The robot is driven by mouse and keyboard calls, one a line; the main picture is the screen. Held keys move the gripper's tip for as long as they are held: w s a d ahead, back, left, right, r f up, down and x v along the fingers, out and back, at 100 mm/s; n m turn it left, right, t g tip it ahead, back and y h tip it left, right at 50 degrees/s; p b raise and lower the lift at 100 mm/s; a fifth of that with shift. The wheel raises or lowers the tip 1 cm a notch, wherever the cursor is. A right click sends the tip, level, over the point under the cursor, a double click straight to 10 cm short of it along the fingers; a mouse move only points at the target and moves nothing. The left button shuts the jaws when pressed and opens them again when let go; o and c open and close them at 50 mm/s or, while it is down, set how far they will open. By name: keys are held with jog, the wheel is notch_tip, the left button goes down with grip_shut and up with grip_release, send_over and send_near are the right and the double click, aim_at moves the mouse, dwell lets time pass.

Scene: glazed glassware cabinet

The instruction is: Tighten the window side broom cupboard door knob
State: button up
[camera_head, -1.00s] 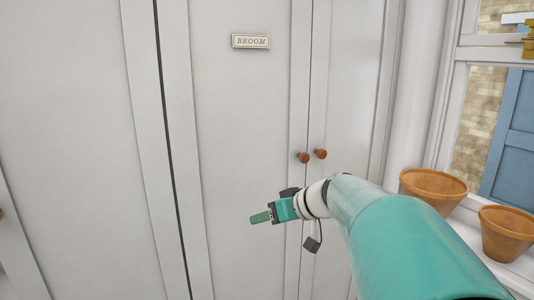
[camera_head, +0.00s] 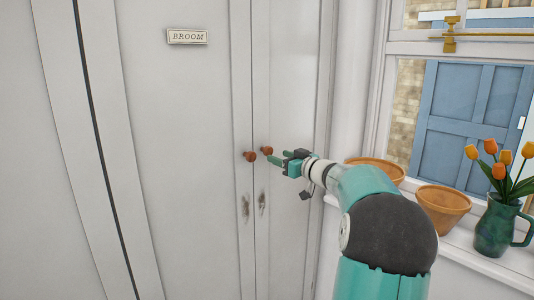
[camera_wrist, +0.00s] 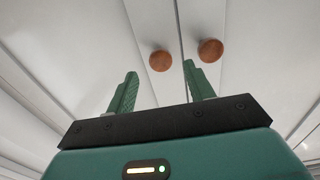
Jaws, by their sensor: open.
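The window side knob (camera_head: 267,150) is a round reddish-brown knob on the right-hand door leaf of the broom cupboard (camera_head: 290,90). A matching knob (camera_head: 250,156) sits just left of it, across the door gap. My gripper (camera_head: 278,156) is open, its green fingers pointing at the doors close to the right knob. In the wrist view, one knob (camera_wrist: 160,61) shows between the fingertips, beyond them. The other knob (camera_wrist: 211,50), which looks larger, is just past the right finger. Neither knob appears gripped. How far the fingertips are from the knobs is hard to tell.
A BROOM sign (camera_head: 187,37) is on the left leaf. Grey marks (camera_head: 245,206) show below the knobs. On the windowsill at right stand terracotta pots (camera_head: 443,207) and a green jug (camera_head: 496,228) of orange tulips, close to my arm.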

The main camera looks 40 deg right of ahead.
aim_at(270, 152)
jog(key=w, duration=0.6)
jog(key=shift+w+a, duration=0.15)
jog(key=shift+w, duration=0.2)
jog(key=shift+r, duration=0.1)
jog(key=shift+s, duration=0.1)
jog(key=shift+c, duration=0.4)
